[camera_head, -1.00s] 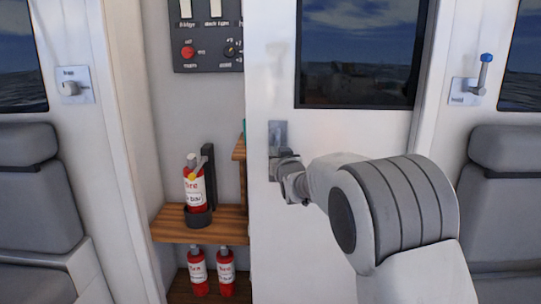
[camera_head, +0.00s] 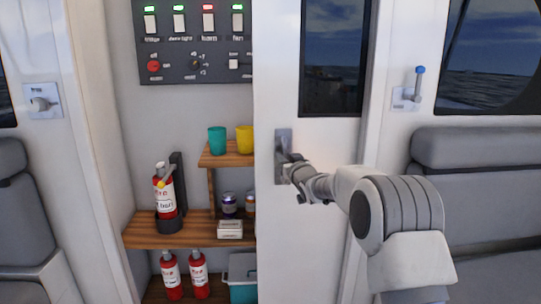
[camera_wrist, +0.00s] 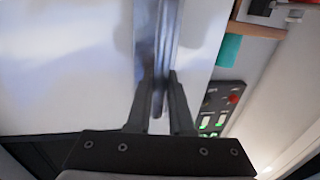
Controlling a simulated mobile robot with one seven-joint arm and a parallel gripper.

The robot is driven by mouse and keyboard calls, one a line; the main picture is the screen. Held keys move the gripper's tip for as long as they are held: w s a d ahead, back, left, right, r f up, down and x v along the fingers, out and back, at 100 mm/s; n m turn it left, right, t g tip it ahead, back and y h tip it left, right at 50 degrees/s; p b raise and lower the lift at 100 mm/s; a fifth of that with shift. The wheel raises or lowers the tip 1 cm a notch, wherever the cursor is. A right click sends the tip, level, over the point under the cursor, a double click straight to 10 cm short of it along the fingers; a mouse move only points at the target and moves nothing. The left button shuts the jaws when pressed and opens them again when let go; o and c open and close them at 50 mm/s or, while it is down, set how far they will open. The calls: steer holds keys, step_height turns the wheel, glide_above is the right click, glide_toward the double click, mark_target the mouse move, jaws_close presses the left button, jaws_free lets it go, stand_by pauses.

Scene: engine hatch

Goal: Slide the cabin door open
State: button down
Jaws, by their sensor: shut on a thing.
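The white cabin door (camera_head: 290,240) with a dark window (camera_head: 335,60) stands partly slid to the right, with the shelf alcove showing at its left edge. Its metal handle plate (camera_head: 283,142) is near that left edge. My gripper (camera_head: 290,165) is at the handle. In the wrist view its two dark fingers (camera_wrist: 160,95) are closed on the metal door handle (camera_wrist: 162,45), one on each side. The door's white face (camera_wrist: 65,65) fills the left of that view.
In the alcove are a switch panel (camera_head: 195,40), a teal cup (camera_head: 217,140), a yellow cup (camera_head: 244,139), fire extinguishers (camera_head: 164,190), cans and a box (camera_head: 230,229) on wooden shelves (camera_head: 160,236). Grey seats stand at left (camera_head: 28,225) and right (camera_head: 475,180). A blue-tipped lever (camera_head: 418,85) is on the right wall.

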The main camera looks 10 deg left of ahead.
steer(key=w+d+p, duration=0.1)
steer(key=d+p, duration=0.1)
steer(key=d, duration=0.2)
steer(key=w+d+p, duration=0.1)
steer(key=d+p, duration=0.1)
steer(key=d, duration=0.3)
steer(key=w+d+p, duration=0.1)
steer(key=d+p, duration=0.1)
steer(key=d, duration=0.3)
steer(key=shift+w+d+r, duration=0.1)
steer(key=shift+w+d, duration=0.25)
steer(key=shift+d, duration=0.45)
steer(key=c, duration=0.8)
jaws_free()
steer(key=p+v, duration=0.1)
steer(key=v, duration=1.6)
